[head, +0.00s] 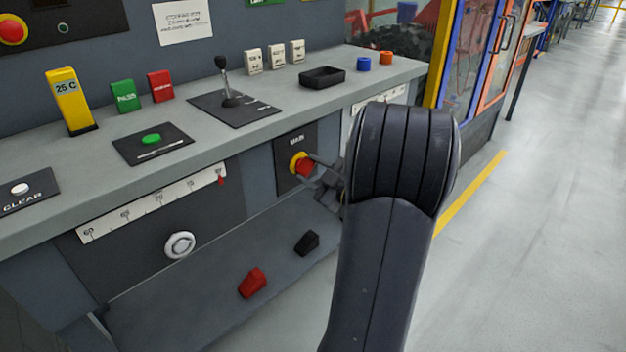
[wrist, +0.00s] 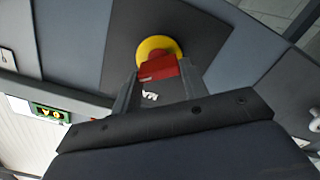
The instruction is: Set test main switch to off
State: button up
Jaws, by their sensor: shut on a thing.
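The main switch is a red handle (head: 306,167) on a yellow round base (head: 296,160), set in a dark plate marked MAIN (head: 291,146) on the front of the grey bench. My gripper (head: 316,172) is shut on the red handle. In the wrist view the red handle (wrist: 158,68) sits between the two fingers of my gripper (wrist: 156,82), in front of the yellow base (wrist: 154,46). Part of a white mark shows below the handle. My arm hides the area right of the plate in the head view.
Above on the bench top (head: 270,125) are a black lever (head: 226,85), a black tray (head: 322,77) and several coloured blocks. Below are a round white knob (head: 180,245), a red pedal (head: 252,283) and a black pedal (head: 307,243). Open floor (head: 540,200) lies to the right.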

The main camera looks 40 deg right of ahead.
jog(key=n+b, duration=0.1)
jog(key=n, duration=0.1)
jog(key=n+b, duration=0.1)
jog(key=b, duration=0.1)
jog(key=n+b, duration=0.2)
jog(key=shift+a+f+n, duration=0.1)
jog(key=shift+f+n, duration=0.2)
jog(key=shift+f, duration=0.05)
jog(key=shift+r+n+b, duration=0.1)
jog(key=shift+n+b, duration=0.85)
jog(key=shift+n, duration=1.25)
jog(key=o, duration=1)
jog(key=s+p, duration=0.1)
jog(key=s, duration=0.2)
jog(key=s+p, duration=0.1)
jog(key=s, duration=0.3)
jog(key=s+p, duration=0.1)
jog(key=s, duration=0.2)
jog(key=shift+s+d, duration=0.4)
